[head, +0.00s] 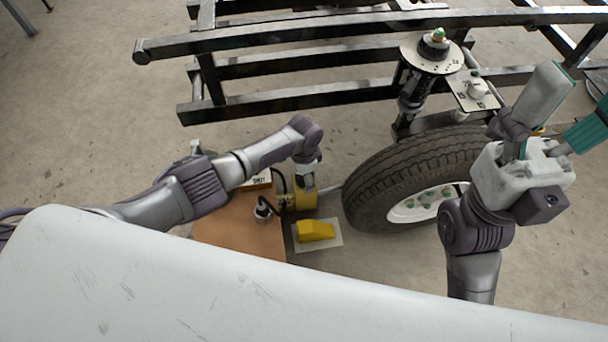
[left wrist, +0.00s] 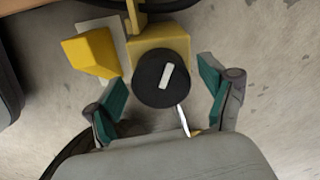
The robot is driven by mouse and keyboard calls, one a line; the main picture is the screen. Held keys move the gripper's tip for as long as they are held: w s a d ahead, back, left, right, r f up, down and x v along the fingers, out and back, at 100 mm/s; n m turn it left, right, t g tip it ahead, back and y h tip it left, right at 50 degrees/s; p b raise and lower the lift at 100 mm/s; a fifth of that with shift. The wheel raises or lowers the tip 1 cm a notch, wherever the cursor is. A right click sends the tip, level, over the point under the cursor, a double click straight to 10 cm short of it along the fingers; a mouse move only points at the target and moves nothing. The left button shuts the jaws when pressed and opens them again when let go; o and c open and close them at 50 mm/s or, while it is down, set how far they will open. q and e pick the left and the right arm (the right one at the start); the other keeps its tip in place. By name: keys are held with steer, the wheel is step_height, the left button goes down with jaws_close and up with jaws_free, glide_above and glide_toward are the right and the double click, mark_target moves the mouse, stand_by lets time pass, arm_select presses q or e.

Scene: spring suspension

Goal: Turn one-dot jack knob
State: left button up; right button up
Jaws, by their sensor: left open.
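The yellow jack (head: 304,199) stands on the floor to the left of the tire, partly hidden under my left arm. In the left wrist view, its round black knob (left wrist: 151,84) faces me, with a short white bar on its face set slightly off vertical. No dot mark can be made out. My left gripper (left wrist: 160,97) is open, its teal-padded fingers to either side of the knob and apart from it. In the head view, its fingers are hidden beneath the wrist. My right gripper (head: 580,100) is open and empty at the right, above the wheel's right side.
A yellow wedge block (head: 315,231) sits on a pale plate next to the jack. A brown board (head: 240,240) with a black cable lies to the left. The tire (head: 385,180) and black frame (head: 290,85) stand close by. Bare floor lies at the far left.

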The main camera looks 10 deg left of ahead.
arm_select(q)
step_height(320, 180, up, 12)
stand_by(0.6)
